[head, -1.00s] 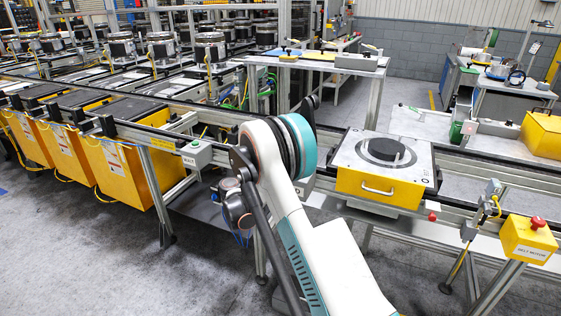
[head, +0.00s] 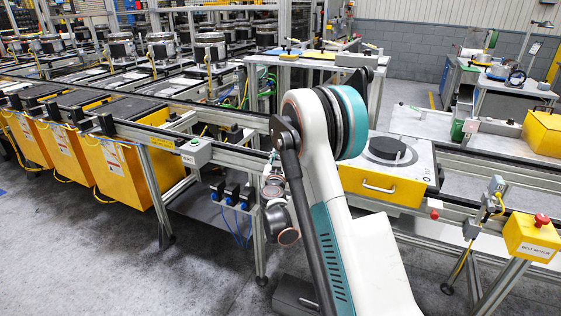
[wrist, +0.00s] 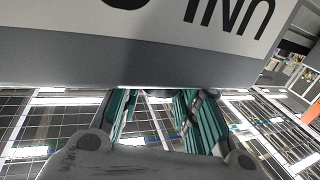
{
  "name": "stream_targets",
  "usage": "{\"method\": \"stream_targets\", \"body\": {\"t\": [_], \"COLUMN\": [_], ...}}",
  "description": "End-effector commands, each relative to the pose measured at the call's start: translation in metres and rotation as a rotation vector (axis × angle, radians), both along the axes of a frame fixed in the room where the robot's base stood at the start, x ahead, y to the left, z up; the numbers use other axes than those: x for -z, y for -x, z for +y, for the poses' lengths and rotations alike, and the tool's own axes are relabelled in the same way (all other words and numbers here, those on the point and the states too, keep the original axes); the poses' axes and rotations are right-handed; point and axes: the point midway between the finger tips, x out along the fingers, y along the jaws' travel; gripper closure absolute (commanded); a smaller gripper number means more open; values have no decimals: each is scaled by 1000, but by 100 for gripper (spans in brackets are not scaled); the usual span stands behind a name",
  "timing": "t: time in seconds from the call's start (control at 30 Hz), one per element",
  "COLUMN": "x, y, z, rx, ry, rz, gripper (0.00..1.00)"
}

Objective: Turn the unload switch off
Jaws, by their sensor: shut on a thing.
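In the wrist view, a pale grey box (wrist: 150,40) with a darker lower band fills the top. It bears large black letters, upside down and cut off, that seem to begin "UNL", and part of a black round mark. I take it as the unload switch's box. My gripper (wrist: 160,100) has its teal fingers reaching up to the box's lower edge. The fingertips are hidden behind it, so the exact contact and the switch's position do not show. In the head view, my arm hides the gripper and that box.
A conveyor frame runs across the head view. A grey box (head: 195,152) with a small label is on its front rail. A yellow pallet (head: 381,187) carries a black disc. A yellow belt motor box (head: 531,238) has a red button. Open floor (head: 120,265) lies at front left.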

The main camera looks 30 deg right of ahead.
Motion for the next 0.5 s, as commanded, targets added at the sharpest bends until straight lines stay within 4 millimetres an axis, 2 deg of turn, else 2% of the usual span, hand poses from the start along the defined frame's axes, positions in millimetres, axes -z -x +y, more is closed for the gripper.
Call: {"method": "stream_targets", "body": {"t": [0.3, 0.5], "x": [1, 1], "y": [1, 0], "z": [-3, -2], "rx": [-262, -378], "ry": [-1, -1], "rz": [-1, -1], "gripper": [94, 94]}}
